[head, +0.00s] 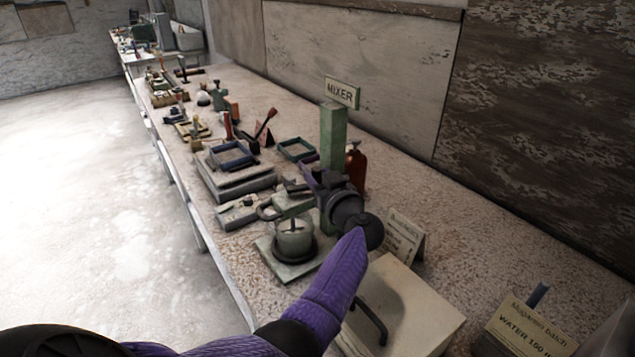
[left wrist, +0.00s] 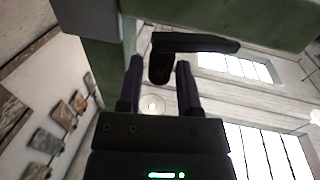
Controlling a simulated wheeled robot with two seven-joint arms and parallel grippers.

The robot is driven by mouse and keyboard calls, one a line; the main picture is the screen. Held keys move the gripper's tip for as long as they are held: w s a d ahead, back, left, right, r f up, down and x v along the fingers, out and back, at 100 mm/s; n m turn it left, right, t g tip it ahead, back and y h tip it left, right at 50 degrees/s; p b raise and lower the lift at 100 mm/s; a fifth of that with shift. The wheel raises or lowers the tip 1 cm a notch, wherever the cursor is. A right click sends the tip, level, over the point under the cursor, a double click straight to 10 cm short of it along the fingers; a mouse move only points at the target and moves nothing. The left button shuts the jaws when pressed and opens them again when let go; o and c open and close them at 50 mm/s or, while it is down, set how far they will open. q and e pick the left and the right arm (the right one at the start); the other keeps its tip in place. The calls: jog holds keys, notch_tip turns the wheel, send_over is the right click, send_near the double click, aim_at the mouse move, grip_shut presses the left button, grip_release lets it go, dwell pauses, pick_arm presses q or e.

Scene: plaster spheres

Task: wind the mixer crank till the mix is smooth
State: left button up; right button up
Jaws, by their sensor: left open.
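The mixer has a green post (head: 333,145) on a green base (head: 288,268), under a "MIXER" sign (head: 341,92). A pale green cup (head: 294,240) stands in a dark ring on the base; the mix inside cannot be made out. My left gripper (head: 306,181) is beside the post, above the cup. In the left wrist view, the dark crank (left wrist: 200,43) has a bar and a short grip that points toward my open left gripper (left wrist: 159,80). The grip shows between the fingertips, with gaps beside it; my gripper hides most of the crank in the head view.
A pale box (head: 405,305) with a dark handle stands near, in front of a small sign (head: 402,237). A red bottle (head: 356,168) is behind the post. Trays and tools crowd the bench to the left. A "WATER" card (head: 527,328) is at lower right.

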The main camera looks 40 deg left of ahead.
pick_arm(q)
jog(key=shift+x, duration=0.75)
pick_arm(e)
jog(key=shift+s+f, duration=0.1)
jog(key=shift+f, duration=0.25)
pick_arm(q)
grip_shut()
jog(key=n+g+b, duration=0.1)
jog(key=g+y+b, duration=0.1)
jog(key=b, duration=0.1)
jog(key=a+n+g+b, duration=0.1)
jog(key=b, duration=0.1)
jog(key=shift+w+f+n+g, duration=0.3)
jog(key=shift+g, duration=0.1)
jog(key=shift+a+r+g, duration=0.1)
jog(key=shift+r+g, duration=0.05)
jog(key=shift+g, duration=0.15)
jog(key=shift+r, duration=0.15)
grip_release()
pick_arm(e)
jog(key=f, duration=0.1)
jog(key=s+d+f, duration=0.1)
jog(key=f, duration=0.2)
jog(key=shift+s+d+f, duration=0.25)
jog(key=shift+s+d, duration=0.05)
